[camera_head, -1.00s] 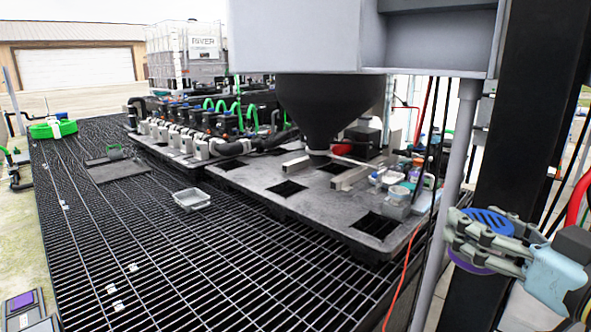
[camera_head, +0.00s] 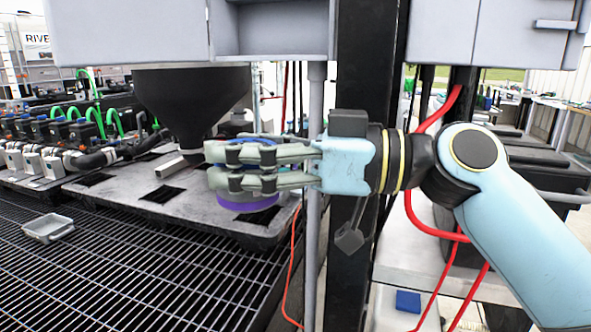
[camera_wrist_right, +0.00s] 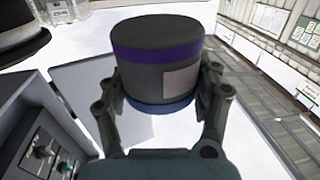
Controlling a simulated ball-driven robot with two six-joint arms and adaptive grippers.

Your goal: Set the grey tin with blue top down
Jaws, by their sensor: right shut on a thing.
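The grey tin with blue top (camera_head: 248,203) is held in my right gripper (camera_head: 222,167). In the head view it looks upright, with blue at its upper end and a purple band near the bottom; the fingers hide most of its side. In the right wrist view the grey tin (camera_wrist_right: 155,67) sits between both fingers, with its purple band, a pale label and a blue edge towards the wrist. In the head view the tin overlaps the right front part of the black pallet (camera_head: 135,200). I cannot tell its height above it. My left gripper is out of view.
A black hopper (camera_head: 190,100) and a metal bar (camera_head: 172,166) are behind the tin. A grey post (camera_head: 316,230) stands by the arm. A small grey tray (camera_head: 48,228) lies on the grating (camera_head: 130,275). The pallet's front left has bare surface and square holes.

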